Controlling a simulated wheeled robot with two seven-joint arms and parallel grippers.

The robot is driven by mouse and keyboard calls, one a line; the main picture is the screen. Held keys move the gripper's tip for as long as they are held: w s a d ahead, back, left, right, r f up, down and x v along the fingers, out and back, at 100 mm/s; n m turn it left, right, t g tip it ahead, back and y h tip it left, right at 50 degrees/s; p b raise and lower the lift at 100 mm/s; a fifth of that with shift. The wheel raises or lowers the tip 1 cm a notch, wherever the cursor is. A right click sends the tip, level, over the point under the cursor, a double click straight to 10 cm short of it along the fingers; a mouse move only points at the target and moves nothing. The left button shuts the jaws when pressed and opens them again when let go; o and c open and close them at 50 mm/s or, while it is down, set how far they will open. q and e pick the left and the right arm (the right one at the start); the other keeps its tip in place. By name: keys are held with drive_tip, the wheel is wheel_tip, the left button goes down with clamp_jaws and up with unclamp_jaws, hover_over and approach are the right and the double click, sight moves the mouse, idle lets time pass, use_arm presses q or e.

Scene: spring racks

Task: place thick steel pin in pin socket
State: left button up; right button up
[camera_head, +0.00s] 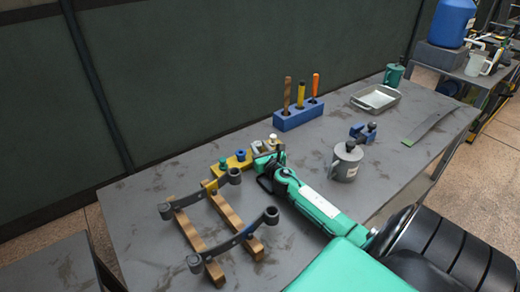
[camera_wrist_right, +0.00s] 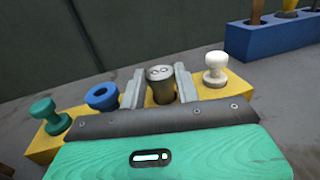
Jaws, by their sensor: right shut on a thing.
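The thick steel pin (camera_wrist_right: 161,82) is a short grey cylinder, upright between the two fingers of my right gripper (camera_wrist_right: 160,88). In the head view my right gripper (camera_head: 268,163) is at the right part of a yellow block (camera_head: 213,184), which also shows in the wrist view (camera_wrist_right: 45,150). The pin stands at the block, between a blue ring-shaped piece (camera_wrist_right: 102,96) and a white knob (camera_wrist_right: 215,69). A green knob (camera_wrist_right: 48,115) is at the block's left end. The pin's lower end and any socket under it are hidden, so I cannot tell how deep it sits. My left gripper is out of view.
Two dark curved leaf springs (camera_head: 200,201) lie across wooden bars (camera_head: 188,234) at the front left. A blue holder (camera_head: 299,116) with upright tools stands behind. A grey mug (camera_head: 346,162) stands right of my arm; a metal tray (camera_head: 376,99) is farther back.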

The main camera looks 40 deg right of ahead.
drive_tip(key=o, duration=0.6)
drive_tip(key=shift+f, duration=0.15)
drive_tip(key=shift+c, duration=0.2)
drive_tip(key=o, duration=0.3)
drive_tip(key=shift+o, duration=0.6)
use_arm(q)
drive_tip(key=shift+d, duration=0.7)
use_arm(e)
drive_tip(key=shift+s+r, duration=0.1)
drive_tip(key=shift+r, duration=0.1)
